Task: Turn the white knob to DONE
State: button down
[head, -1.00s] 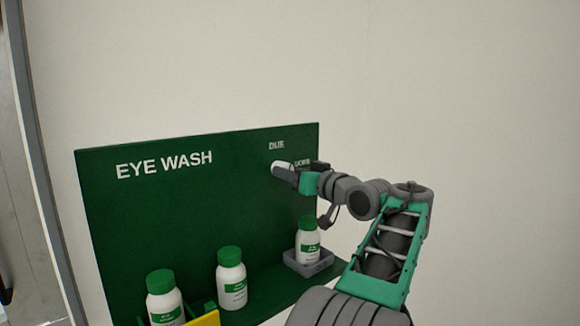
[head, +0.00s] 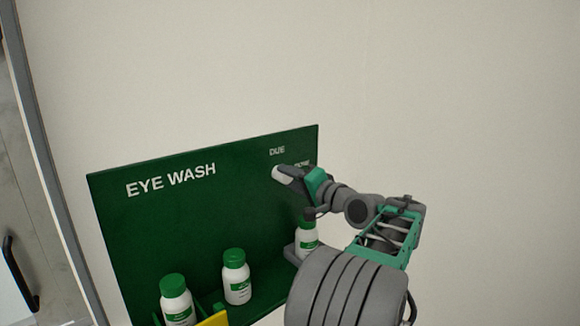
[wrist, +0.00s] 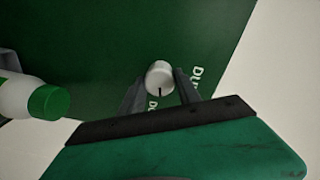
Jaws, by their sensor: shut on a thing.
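The white knob (head: 281,174) is on the upper right of the green EYE WASH board (head: 190,222). It also shows in the wrist view (wrist: 159,76), with a short dark mark on its lower edge, pointing down in that picture towards the visible start of the DONE label (wrist: 152,104). The DUE label (head: 277,151) is above the knob in the head view; DONE is partly hidden by my gripper. My gripper (wrist: 160,83) is shut on the knob, one finger on each side.
White bottles with green caps stand on the shelf: one at left (head: 176,303), one mid-shelf (head: 236,280) and one at right (head: 307,240), partly hidden by my arm. A yellow piece (head: 213,319) is at the front. Pale wall surrounds the board.

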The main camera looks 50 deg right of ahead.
jog(key=m+p, duration=0.3)
jog(key=shift+r, duration=0.15)
dwell(0.4)
jog(key=c, duration=0.9)
grip_release()
jog(key=shift+o, duration=0.2)
jog(key=shift+s+f, duration=0.1)
jog(key=shift+f, duration=0.1)
jog(key=shift+s, duration=0.35)
jog(key=b+v, duration=0.2)
jog(key=v, duration=0.5)
